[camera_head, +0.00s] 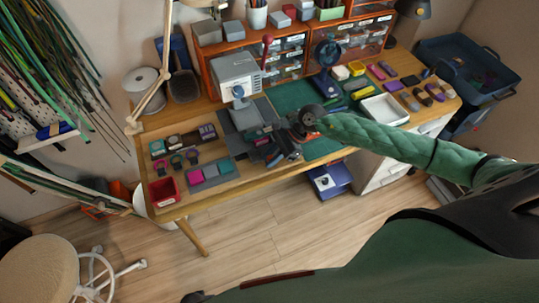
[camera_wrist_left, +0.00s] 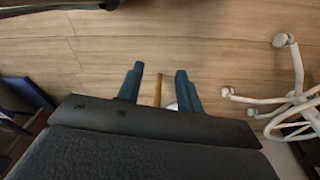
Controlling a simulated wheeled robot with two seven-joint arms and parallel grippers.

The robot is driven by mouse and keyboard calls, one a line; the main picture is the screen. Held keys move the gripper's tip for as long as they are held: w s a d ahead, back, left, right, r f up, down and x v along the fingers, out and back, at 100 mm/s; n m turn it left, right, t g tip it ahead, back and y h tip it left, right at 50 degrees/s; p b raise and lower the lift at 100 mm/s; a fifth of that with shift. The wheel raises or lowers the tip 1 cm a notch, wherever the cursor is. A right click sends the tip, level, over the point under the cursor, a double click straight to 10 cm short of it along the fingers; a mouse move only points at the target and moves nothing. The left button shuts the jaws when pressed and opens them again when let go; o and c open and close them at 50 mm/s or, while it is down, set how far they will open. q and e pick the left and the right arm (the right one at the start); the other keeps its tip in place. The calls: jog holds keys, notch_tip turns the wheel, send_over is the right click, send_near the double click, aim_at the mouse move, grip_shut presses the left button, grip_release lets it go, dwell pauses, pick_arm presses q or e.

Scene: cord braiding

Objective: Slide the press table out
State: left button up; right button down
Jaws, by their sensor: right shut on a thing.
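The grey press (camera_head: 236,72) stands at the back of the wooden workbench, with a red-knobbed lever at its right. The press table (camera_head: 242,118) is the dark grey plate low in front of it. My right gripper (camera_head: 283,152) is at the front of the press, shut on what appears to be the press table's front part; the fingers and wrist hide the exact contact. My left gripper (camera_wrist_left: 158,88) shows in the left wrist view with its fingers apart and empty, above the floor. It is not seen in the head view.
A green mat (camera_head: 292,95) lies right of the press. A white tray (camera_head: 385,110) and several small coloured items are further right. A red bin (camera_head: 163,191) and small colored blocks sit at the front left. A wheeled stool (camera_head: 45,240) stands lower left; open floor is in front.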

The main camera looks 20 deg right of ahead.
jog(key=shift+s, duration=0.1)
jog(key=c, duration=1.3)
grip_release()
pick_arm(q)
jog(key=shift+s, duration=0.1)
pick_arm(e)
jog(key=shift+d+r, duration=0.1)
jog(key=shift+d, duration=0.1)
jog(key=shift+d+r+b, duration=0.2)
jog(key=shift+b, duration=0.15)
pick_arm(q)
notch_tip(320, 180, up, 9)
jog(key=w+d+b, duration=0.2)
jog(key=shift+b, duration=0.3)
pick_arm(e)
jog(key=shift+v, duration=3.45)
pick_arm(q)
jog(key=shift+d, duration=0.1)
pick_arm(e)
jog(key=shift+a, duration=0.15)
